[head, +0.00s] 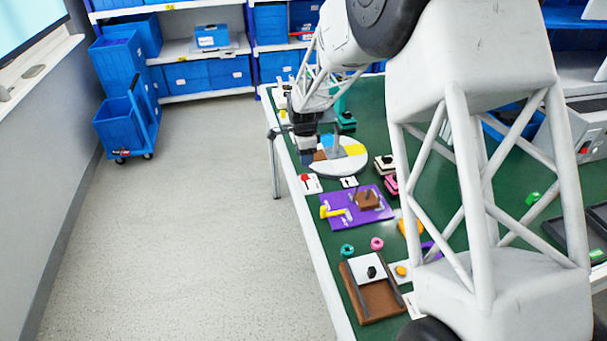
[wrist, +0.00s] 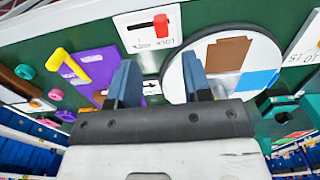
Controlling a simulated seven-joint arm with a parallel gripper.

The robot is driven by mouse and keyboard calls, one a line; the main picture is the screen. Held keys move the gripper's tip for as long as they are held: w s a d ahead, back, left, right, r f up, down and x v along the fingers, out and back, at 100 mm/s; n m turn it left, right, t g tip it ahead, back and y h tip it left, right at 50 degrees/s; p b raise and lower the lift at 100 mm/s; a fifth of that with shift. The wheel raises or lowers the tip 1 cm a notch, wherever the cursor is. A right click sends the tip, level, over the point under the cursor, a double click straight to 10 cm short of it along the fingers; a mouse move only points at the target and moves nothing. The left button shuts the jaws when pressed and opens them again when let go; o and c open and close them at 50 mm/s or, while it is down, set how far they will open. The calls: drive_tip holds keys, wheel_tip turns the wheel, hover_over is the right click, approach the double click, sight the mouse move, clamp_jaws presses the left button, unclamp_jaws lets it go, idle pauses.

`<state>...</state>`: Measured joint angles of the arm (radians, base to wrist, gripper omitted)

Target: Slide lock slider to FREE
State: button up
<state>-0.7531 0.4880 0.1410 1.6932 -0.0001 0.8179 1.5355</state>
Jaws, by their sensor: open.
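The lock slider is a red knob (wrist: 161,25) on a white plate (wrist: 139,42) at the top of the wrist view. A dark slot runs left of the knob. The lettering on the plate appears turned and is hard to read. In the head view the small white plate with red (head: 309,183) lies at the table's left edge. My gripper (wrist: 159,80) is open, its two blue-grey fingers apart with nothing between them. In the head view my gripper (head: 306,148) is over the near left part of the dial, beyond the slider plate and apart from it.
A round dial (head: 350,165) with coloured sectors lies beside the slider plate. A brown board (head: 378,301) is closer to me.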

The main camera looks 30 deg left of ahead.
sight(303, 175)
drive_tip(key=shift+a+f, duration=0.15)
drive_tip(key=shift+a, duration=0.05)
drive_tip(key=shift+f, duration=0.1)
drive_tip(key=shift+f, duration=3.8)
clamp_jaws()
